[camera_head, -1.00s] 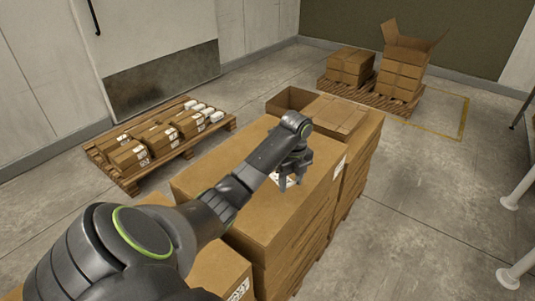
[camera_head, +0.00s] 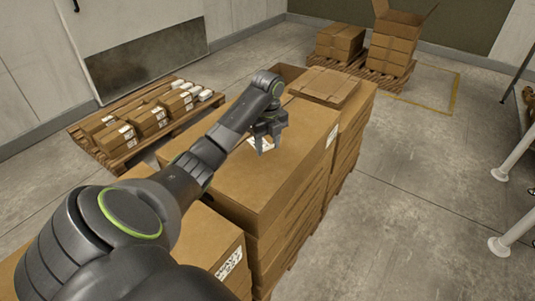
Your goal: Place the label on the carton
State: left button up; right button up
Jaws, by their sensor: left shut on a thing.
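A large brown carton (camera_head: 225,185) lies in the middle of the view, on top of a stack, with its flat top facing up. My left gripper (camera_head: 268,142) is over the far part of that top, fingers pointing down. It is shut on a small white label (camera_head: 262,145), which shows partly below and between the fingers. I cannot tell whether the label touches the carton top. The gripper hides part of the label. My right gripper is not in view.
Behind the carton stands another box (camera_head: 326,86). A pallet (camera_head: 125,158) with several small labelled boxes is at left. Another pallet (camera_head: 386,78) with stacked boxes is at the back. A carton (camera_head: 207,238) stands in front. Floor at right is clear, with white posts (camera_head: 517,155) at the edge.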

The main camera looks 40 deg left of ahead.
aim_at(268, 163)
pick_arm(q)
jog(key=shift+f, duration=2.15)
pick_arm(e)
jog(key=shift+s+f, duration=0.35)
pick_arm(q)
jog(key=shift+s, duration=0.1)
jog(key=o, duration=1)
jog(key=shift+f, duration=0.15)
jog(key=shift+c, duration=0.2)
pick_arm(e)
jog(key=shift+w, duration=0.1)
pick_arm(q)
jog(key=shift+r, duration=0.4)
notch_tip(268, 163, up, 4)
jog(key=shift+r+p, duration=0.15)
jog(key=shift+p, duration=0.25)
notch_tip(268, 163, up, 7)
jog(key=p, duration=0.7)
jog(key=shift+r, duration=0.15)
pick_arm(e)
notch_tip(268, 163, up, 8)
